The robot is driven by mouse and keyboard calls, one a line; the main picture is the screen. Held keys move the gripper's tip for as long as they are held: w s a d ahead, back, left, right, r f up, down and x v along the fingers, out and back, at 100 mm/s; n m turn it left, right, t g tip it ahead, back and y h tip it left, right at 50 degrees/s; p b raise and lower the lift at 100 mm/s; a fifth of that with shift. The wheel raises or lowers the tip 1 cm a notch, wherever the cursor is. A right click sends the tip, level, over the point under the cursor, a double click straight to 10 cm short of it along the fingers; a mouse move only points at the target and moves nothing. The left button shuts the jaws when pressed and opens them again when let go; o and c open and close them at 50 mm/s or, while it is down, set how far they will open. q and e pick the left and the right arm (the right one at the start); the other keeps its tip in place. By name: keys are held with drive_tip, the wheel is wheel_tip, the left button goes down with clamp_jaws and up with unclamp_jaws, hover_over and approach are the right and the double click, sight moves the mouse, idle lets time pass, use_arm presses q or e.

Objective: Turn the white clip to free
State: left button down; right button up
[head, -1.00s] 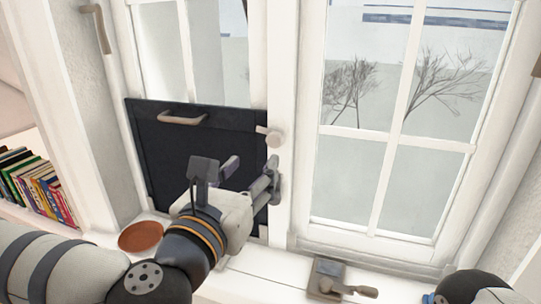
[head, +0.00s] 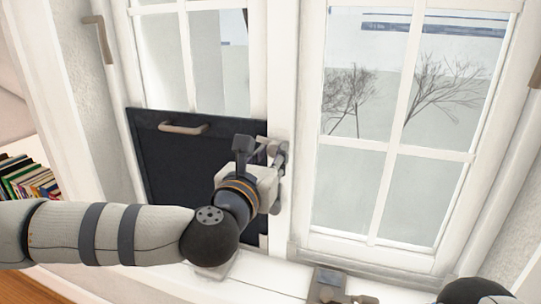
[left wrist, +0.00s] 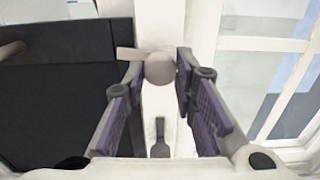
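The white clip, a pale round knob with a short flat arm, sits on the white window post. In the left wrist view the clip (left wrist: 160,68) has its arm pointing left, reaching over the edge of the dark panel (left wrist: 60,95). In the head view the panel (head: 185,165) fills the lower left window, and the clip is largely hidden by my gripper. My left gripper (head: 272,160) is at the post. In the left wrist view my left gripper (left wrist: 157,66) is open, its purple-padded fingers on either side of the knob. Contact cannot be told. My right gripper is out of view.
The panel has a handle (head: 183,129) at its top. A grey upright fitting (left wrist: 160,140) is on the post below the clip. Books (head: 28,180) stand on a shelf at the left.

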use_arm(q)
drive_tip(key=shift+m, duration=0.3)
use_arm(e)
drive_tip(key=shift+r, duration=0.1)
use_arm(q)
drive_tip(key=m+p, duration=0.1)
drive_tip(key=m, duration=0.2)
drive_tip(key=shift+r+m+p, duration=0.15)
drive_tip(key=shift+m+p, duration=0.15)
drive_tip(key=shift+m, duration=0.1)
drive_tip(key=m+p, duration=0.1)
drive_tip(key=m, duration=0.2)
drive_tip(key=shift+m, duration=0.3)
drive_tip(key=m+p, duration=0.2)
drive_tip(key=m, duration=0.2)
drive_tip(key=shift+r, duration=0.1)
drive_tip(key=shift+a+m+p, duration=0.1)
drive_tip(key=shift+m+p, duration=0.5)
drive_tip(key=shift+m, duration=1.2)
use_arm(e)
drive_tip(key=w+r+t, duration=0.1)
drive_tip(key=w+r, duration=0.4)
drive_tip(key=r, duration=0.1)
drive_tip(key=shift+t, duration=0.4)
use_arm(q)
drive_tip(key=shift+f+m, duration=0.25)
drive_tip(key=shift+m, duration=0.05)
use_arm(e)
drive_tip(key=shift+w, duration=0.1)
